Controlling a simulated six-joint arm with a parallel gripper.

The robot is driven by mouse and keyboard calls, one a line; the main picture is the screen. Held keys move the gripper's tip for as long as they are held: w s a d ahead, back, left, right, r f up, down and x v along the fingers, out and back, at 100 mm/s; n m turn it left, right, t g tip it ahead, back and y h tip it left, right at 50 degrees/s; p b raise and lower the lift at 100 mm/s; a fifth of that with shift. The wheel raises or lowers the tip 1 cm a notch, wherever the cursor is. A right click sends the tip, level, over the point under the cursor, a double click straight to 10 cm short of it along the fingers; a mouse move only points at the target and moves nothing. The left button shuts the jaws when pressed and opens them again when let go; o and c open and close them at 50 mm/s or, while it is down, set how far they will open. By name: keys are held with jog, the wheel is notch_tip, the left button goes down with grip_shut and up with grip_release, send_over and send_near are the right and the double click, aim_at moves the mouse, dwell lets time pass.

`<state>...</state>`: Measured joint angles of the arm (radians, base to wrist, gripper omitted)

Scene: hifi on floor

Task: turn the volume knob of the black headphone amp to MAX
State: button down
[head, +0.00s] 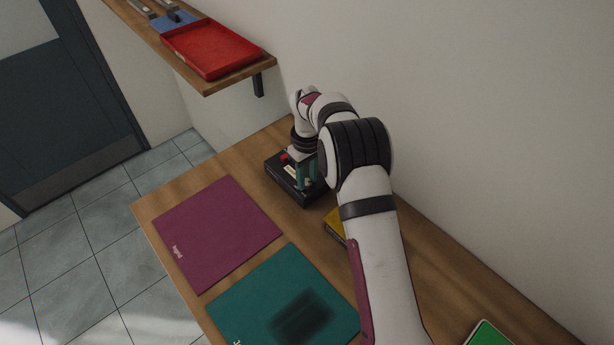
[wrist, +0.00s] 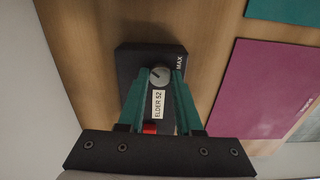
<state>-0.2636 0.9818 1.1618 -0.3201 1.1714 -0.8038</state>
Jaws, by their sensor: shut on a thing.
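The black headphone amp (head: 281,178) lies on the wooden table near the wall. In the wrist view the amp (wrist: 130,58) carries a round grey knob (wrist: 160,76), a white label reading "ELDER 52" (wrist: 158,104), and the word MAX (wrist: 180,62) to the right of the knob. A dark pointer line on the knob seems to point up and left, away from MAX. My gripper (wrist: 160,80) has its two teal fingers shut on the knob, one on each side. In the head view my gripper (head: 307,178) is over the amp, and the knob is hidden.
A red part (wrist: 149,128) is on the amp near the label. A purple mat (head: 215,230) and a teal mat (head: 245,300) lie on the table. A yellow item (head: 335,224) is partly behind my arm. A shelf with a red tray (head: 215,48) stands above left.

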jog(key=m, duration=0.4)
jog(key=shift+m, duration=0.3)
jog(key=m, duration=0.3)
jog(key=shift+m, duration=0.4)
jog(key=m, duration=0.4)
jog(key=shift+m, duration=2)
jog(key=c, duration=0.6)
grip_release()
jog(key=shift+r, duration=0.1)
